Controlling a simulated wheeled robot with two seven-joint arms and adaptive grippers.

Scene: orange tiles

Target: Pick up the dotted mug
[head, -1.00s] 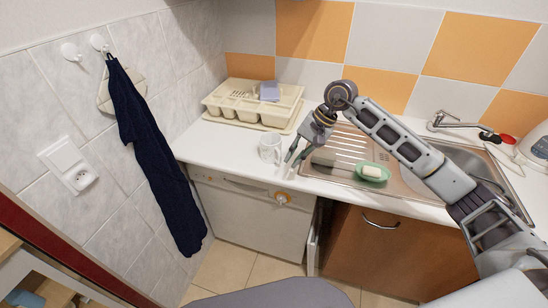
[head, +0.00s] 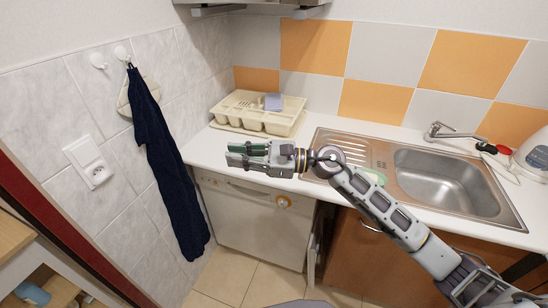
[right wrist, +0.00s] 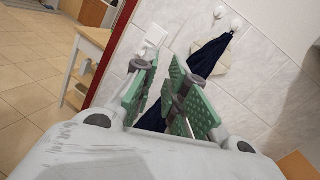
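The mug does not show clearly in either current view; the spot on the counter where a white mug stood earlier is covered by my right gripper. My right gripper (head: 238,154) points left above the front part of the white counter (head: 205,150), in front of the dish rack. Its green-padded fingers are spread apart, and they also show in the right wrist view (right wrist: 165,85). I see nothing held between them. My left gripper is not in view.
A cream dish rack (head: 257,122) stands at the back left of the counter. A steel sink (head: 445,182) with a tap (head: 450,133) is at right. A green soap dish (head: 376,174) is partly behind my arm. A dark towel (head: 168,160) hangs on the left wall.

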